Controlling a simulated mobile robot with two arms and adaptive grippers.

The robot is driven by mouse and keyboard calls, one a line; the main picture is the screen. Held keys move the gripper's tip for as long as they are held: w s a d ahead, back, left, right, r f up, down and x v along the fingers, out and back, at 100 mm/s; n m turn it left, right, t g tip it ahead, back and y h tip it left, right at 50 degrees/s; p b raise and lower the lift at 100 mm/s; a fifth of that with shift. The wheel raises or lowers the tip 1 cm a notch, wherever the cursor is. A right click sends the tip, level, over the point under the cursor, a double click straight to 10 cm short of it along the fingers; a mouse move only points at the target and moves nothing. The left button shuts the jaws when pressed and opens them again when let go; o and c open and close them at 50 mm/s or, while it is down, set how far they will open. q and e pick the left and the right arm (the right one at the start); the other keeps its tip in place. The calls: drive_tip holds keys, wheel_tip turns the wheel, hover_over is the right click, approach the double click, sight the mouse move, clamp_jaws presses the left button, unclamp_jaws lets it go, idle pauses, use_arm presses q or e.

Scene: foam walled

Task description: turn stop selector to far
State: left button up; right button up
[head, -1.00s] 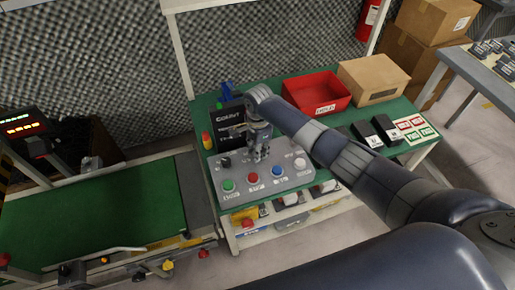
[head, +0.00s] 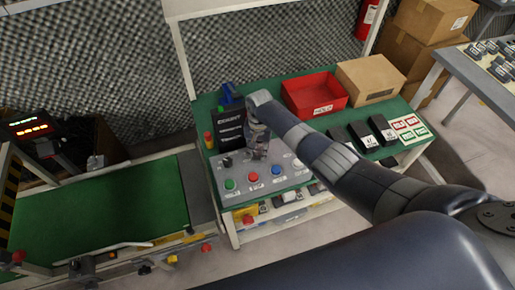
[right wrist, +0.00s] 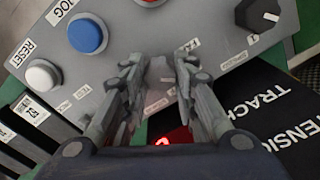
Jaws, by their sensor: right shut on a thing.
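The grey control panel (head: 240,186) lies on the green workbench, and it also shows in the right wrist view (right wrist: 120,50). My right gripper (head: 257,155) is over the panel's back row, between a black knob (head: 227,162) and a white button (head: 298,164). In the right wrist view my right gripper (right wrist: 160,85) has its two fingers on either side of a small grey part (right wrist: 160,72), apparently the stop selector. The fingers hide most of it, so its pointing direction cannot be told. My left gripper is not in view.
Green (head: 230,184), red (head: 253,177) and blue (head: 276,171) buttons line the panel's front. A black box (head: 230,128) stands behind the panel, a red bin (head: 315,94) and cardboard box (head: 370,80) at the back right. A green conveyor (head: 105,205) is at left.

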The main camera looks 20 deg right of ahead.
sight(258, 151)
drive_tip(key=n, duration=0.3)
drive_tip(key=shift+n, duration=2.4)
drive_tip(key=o, duration=1.1)
drive_tip(key=shift+r, duration=0.1)
wheel_tip(258, 151, up, 12)
drive_tip(key=shift+d+f, duration=0.1)
drive_tip(key=shift+d, duration=0.05)
